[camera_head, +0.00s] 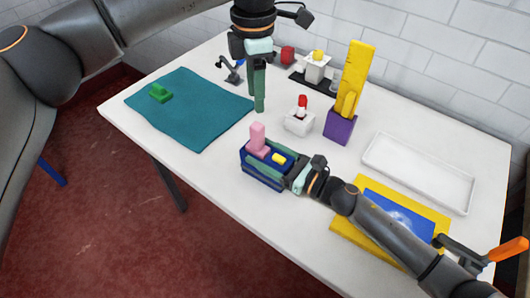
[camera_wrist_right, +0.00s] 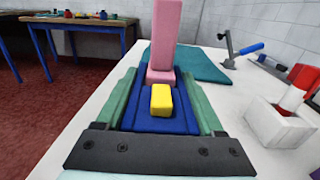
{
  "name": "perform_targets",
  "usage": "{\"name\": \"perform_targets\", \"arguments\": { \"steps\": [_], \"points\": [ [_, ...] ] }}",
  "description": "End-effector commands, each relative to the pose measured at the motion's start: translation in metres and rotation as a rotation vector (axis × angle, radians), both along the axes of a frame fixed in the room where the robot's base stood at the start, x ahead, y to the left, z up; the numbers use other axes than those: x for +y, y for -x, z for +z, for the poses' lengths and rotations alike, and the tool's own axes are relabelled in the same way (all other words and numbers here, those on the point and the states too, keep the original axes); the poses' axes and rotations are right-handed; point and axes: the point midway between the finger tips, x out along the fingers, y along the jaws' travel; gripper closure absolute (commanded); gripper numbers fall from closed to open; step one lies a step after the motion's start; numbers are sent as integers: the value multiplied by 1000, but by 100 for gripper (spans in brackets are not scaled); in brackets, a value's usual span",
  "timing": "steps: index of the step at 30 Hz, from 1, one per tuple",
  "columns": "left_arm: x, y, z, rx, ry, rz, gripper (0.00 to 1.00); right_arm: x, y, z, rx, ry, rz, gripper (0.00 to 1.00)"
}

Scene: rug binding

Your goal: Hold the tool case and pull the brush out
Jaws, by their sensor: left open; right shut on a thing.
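The blue tool case (camera_head: 262,178) sits near the front edge of the white table. A pink upright piece (camera_head: 257,137), perhaps the brush, stands in it beside a small yellow block (camera_head: 279,159). My right gripper (camera_head: 267,163) is shut on the case, its green fingers along both sides. In the right wrist view the case (camera_wrist_right: 165,122) lies between the fingers, with the yellow block (camera_wrist_right: 161,100) in front of the tall pink piece (camera_wrist_right: 166,35). My left gripper (camera_head: 259,104) is open and empty, pointing down behind and above the case, apart from the pink piece.
A teal cloth (camera_head: 190,115) with a green piece (camera_head: 160,93) lies at left. Behind the case are a white block with a red top (camera_head: 300,122) and a purple block (camera_head: 340,125) holding a tall yellow piece. A white tray (camera_head: 420,170) and a yellow-blue mat (camera_head: 350,241) lie right.

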Motion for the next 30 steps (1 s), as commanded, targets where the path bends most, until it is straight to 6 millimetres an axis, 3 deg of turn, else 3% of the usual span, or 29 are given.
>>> {"name": "perform_targets", "arguments": {
  "steps": [5,7,13,24,30],
  "points": [
    [0,0,0,0,0,0,50,0,0,0,1,1,0,100],
    [0,0,0,0,0,0,50,0,0,0,1,1,0,100],
    [0,0,-2,1,0,61,30,0,0,0,1,1,0,100],
    [-1,0,-8,2,1,540,30,0,0,0,1,1,0,100],
    [0,0,-12,1,-1,667,30,0,0,-1,1,1,0,100]
  ]
}}
